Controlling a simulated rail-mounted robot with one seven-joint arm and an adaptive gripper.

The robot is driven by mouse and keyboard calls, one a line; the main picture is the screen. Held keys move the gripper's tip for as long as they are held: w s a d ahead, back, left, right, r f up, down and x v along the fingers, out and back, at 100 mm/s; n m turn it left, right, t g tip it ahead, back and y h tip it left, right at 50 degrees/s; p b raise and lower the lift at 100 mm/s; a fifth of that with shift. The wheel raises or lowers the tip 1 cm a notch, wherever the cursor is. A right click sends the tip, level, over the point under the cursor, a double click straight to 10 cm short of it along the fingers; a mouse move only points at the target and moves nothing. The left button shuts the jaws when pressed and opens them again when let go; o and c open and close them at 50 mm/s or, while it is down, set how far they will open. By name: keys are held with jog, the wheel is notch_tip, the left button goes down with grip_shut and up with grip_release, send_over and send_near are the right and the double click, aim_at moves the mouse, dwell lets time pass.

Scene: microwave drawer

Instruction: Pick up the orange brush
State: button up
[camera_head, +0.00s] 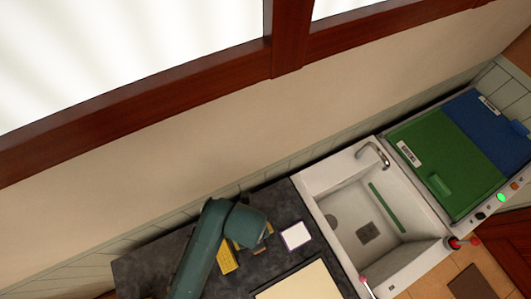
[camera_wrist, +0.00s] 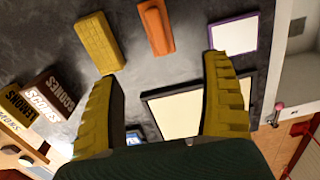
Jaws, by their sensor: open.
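The orange brush (camera_wrist: 156,27) lies on the dark countertop near the top middle of the wrist view. My gripper (camera_wrist: 162,65) is open, its two yellow fingers wide apart and nothing between the tips. The brush lies beyond the fingertips, roughly in line with the gap between them, and apart from both. In the head view my green arm and gripper (camera_head: 246,228) hang over the counter, and a small orange bit beside the gripper may be the brush, mostly hidden.
A yellow block (camera_wrist: 99,42) lies left of the brush, and a purple-edged white square (camera_wrist: 233,37) lies right. A dark-framed pale panel (camera_wrist: 176,108) lies below. Several labelled boxes (camera_wrist: 50,95) stand at left. The sink (camera_head: 347,197) is right of the counter.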

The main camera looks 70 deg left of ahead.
jog(key=f, duration=1.1)
jog(key=shift+s+a, duration=0.25)
jog(key=shift+s, duration=0.1)
jog(key=f, duration=0.5)
jog(key=shift+w+a+f, duration=0.1)
jog(key=shift+w+f, duration=0.1)
jog(key=shift+f, duration=0.1)
jog(key=shift+c, duration=0.4)
jog(key=c, duration=1.2)
jog(key=shift+r, duration=0.15)
